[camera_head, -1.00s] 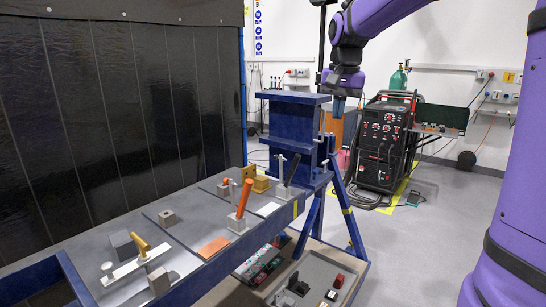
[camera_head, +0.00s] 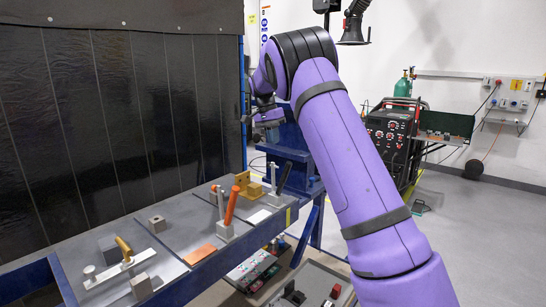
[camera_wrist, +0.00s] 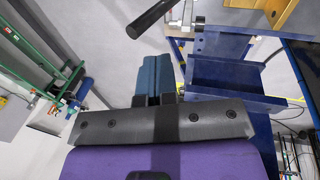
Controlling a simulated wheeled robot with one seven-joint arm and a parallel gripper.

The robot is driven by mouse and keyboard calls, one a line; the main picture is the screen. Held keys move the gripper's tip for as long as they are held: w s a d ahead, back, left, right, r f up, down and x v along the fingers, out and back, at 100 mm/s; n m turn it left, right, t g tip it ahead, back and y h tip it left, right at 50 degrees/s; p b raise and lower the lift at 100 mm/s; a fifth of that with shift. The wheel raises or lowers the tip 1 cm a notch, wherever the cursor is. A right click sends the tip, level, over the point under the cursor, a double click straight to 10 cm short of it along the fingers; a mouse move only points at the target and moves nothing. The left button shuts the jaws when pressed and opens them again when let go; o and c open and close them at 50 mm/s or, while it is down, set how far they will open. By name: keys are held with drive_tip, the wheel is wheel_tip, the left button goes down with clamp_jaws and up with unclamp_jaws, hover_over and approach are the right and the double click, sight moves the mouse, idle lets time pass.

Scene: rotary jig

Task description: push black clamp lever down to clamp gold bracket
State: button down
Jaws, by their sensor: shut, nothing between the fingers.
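The black clamp lever (camera_head: 284,177) stands raised and tilted at the far end of the bench, beside the gold bracket (camera_head: 242,182). In the wrist view the black lever (camera_wrist: 150,17) and the clamp's metal part (camera_wrist: 186,16) are at the top, with part of the gold bracket (camera_wrist: 274,10) at the upper right. My gripper (camera_head: 271,131) is above and behind the lever in the head view, apart from it. In the wrist view its blue fingers (camera_wrist: 152,62) are together and empty, a little below the lever's end.
A second clamp with an orange lever (camera_head: 231,206) stands nearer on the bench, by an orange plate (camera_head: 199,255). A yellow-handled clamp (camera_head: 124,248) and grey blocks are further left. A blue steel stand (camera_head: 292,143) is at the bench's far end.

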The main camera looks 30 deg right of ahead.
sight(290, 163)
drive_tip(key=x, duration=0.9)
drive_tip(key=shift+s+d+f, duration=0.1)
drive_tip(key=shift+f, duration=0.25)
drive_tip(key=shift+s, duration=0.1)
drive_tip(key=shift+s+d+t+y, duration=0.3)
drive_tip(key=shift+s+t, duration=0.5)
drive_tip(key=shift+s+d+f+t+y, duration=0.2)
drive_tip(key=shift+s+t, duration=0.3)
drive_tip(key=shift+s, duration=0.05)
drive_tip(key=shift+s+d+f+t+y, duration=0.2)
drive_tip(key=shift+s+d+f+t, duration=0.05)
drive_tip(key=shift+s+t, duration=0.3)
drive_tip(key=s+d+f+t, duration=0.2)
drive_tip(key=s+f, duration=0.4)
drive_tip(key=f, duration=0.2)
drive_tip(key=shift+y, duration=0.4)
